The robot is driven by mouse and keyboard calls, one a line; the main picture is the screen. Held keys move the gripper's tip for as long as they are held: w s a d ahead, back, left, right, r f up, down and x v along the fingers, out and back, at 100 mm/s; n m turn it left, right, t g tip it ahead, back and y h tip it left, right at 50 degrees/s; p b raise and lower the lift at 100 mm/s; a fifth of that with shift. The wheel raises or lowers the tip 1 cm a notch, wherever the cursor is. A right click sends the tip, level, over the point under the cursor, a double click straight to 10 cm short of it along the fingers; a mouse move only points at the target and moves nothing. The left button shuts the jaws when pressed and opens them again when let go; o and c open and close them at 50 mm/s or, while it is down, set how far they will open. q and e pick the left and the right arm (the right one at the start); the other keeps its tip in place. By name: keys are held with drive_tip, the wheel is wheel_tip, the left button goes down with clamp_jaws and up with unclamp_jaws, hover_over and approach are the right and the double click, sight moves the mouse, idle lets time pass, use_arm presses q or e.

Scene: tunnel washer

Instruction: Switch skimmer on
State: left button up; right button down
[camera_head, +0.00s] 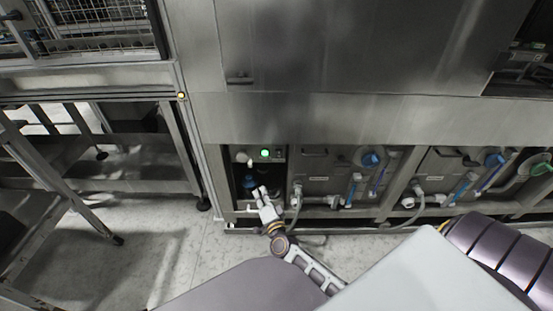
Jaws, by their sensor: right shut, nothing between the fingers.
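A small control box (271,156) sits in the lower left bay of the steel washer, with a round button glowing green (265,153) on its front. A pale knob or fitting (243,157) shows to the left of the button. My right gripper (260,190) is shut and empty. It is in front of the bay, below the green button and apart from it in the picture. A dark blue part (249,183) lies just behind the fingertips, partly hidden by them. My left gripper is not in view.
Steel tanks (325,172) with blue-handled valves (371,159) and grey hoses (296,207) fill the bays to the right. A steel frame post (214,170) borders the bay on the left. The tiled floor (165,245) in front is clear.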

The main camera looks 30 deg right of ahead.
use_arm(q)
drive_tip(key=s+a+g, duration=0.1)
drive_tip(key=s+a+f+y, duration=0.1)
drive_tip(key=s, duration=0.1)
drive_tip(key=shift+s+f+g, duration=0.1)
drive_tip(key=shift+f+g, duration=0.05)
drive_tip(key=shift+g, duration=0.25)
use_arm(e)
drive_tip(key=s+d+r+m+g+h, duration=0.1)
drive_tip(key=s+d+r+m+h, duration=0.2)
drive_tip(key=d+m+h, duration=0.4)
drive_tip(key=shift+s+d+m+h, duration=0.2)
drive_tip(key=shift+m+h, duration=0.3)
drive_tip(key=shift+m, duration=0.4)
drive_tip(key=shift+w+d, duration=0.15)
drive_tip(key=b, duration=0.3)
approach(282, 152)
drive_tip(key=x, duration=0.5)
drive_tip(key=shift+w+r, duration=0.15)
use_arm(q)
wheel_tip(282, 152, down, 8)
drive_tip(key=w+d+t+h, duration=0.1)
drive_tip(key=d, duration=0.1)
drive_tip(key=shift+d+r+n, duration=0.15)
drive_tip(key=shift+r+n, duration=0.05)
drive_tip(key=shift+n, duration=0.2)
use_arm(e)
drive_tip(key=shift+x, duration=0.9)
